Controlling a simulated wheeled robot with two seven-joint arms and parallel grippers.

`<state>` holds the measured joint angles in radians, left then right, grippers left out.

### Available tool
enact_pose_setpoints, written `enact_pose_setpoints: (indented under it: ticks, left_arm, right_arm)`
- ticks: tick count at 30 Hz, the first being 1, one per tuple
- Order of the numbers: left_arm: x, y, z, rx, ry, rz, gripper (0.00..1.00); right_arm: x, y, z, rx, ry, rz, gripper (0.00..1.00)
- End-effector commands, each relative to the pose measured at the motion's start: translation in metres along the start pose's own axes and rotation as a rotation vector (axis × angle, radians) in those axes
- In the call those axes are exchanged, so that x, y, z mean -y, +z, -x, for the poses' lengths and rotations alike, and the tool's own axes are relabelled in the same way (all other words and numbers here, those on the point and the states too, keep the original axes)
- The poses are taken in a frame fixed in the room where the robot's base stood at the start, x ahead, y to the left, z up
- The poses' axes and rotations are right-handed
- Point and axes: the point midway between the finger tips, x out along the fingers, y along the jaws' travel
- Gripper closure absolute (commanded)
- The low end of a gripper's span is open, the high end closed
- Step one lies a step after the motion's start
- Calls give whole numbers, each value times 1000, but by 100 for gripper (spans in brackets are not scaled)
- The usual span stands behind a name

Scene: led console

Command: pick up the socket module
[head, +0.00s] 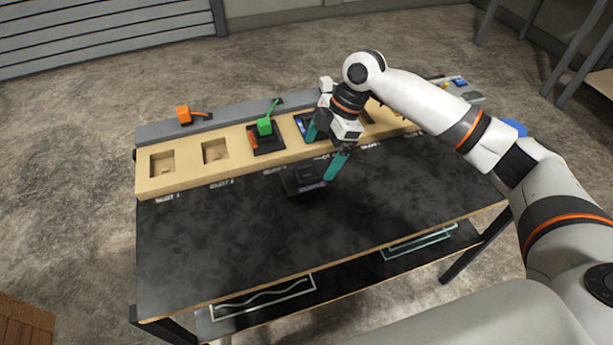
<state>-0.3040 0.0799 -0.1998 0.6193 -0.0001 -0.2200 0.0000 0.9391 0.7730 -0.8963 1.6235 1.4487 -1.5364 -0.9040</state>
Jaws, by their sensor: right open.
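A dark, boxy module with a purple strip (303,181), which looks like the socket module, lies on the black table top (220,250) just in front of the wooden slotted panel. My right gripper (325,150), with teal fingertips, is open above and slightly right of the module. One finger is near the module's right side and the other is over the panel. I cannot tell whether a finger touches the module. My left gripper is out of view.
The wooden panel (185,177) has empty square recesses at left. A module with a green part (264,126) and a blue-marked module (302,124) sit in it. An orange part (184,115) stands on the grey ledge behind. The table's front is clear.

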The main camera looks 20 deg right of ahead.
Motion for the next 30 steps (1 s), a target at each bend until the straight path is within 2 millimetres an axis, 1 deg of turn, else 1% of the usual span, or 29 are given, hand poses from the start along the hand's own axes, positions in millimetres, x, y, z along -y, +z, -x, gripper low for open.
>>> enact_pose_setpoints:
  ticks: [1, 3, 10, 15, 18, 21, 27, 29, 30]
  left_arm:
    - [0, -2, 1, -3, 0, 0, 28]
    - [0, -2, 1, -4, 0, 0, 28]
    - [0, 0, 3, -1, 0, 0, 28]
    - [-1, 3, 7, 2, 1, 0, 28]
    - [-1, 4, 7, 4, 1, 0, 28]
    - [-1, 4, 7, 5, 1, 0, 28]
    - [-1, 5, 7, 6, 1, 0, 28]
    - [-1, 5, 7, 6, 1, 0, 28]
    - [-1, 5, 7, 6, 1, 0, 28]
  right_arm:
    - [-1, 0, -9, 0, 3, 0, 2]
    - [0, 0, -17, 1, 2, -1, 2]
    - [-1, 2, -35, 0, 1, 0, 2]
    - [-2, 5, -61, 0, 1, -1, 2]
    - [-2, 5, -73, 0, 1, 0, 2]
    - [-2, 4, -78, 0, -1, 0, 2]
    - [-2, 4, -78, 0, -1, 0, 2]
    - [-2, 4, -78, 0, -1, 0, 10]
    - [-2, 4, -78, 0, -1, 0, 17]
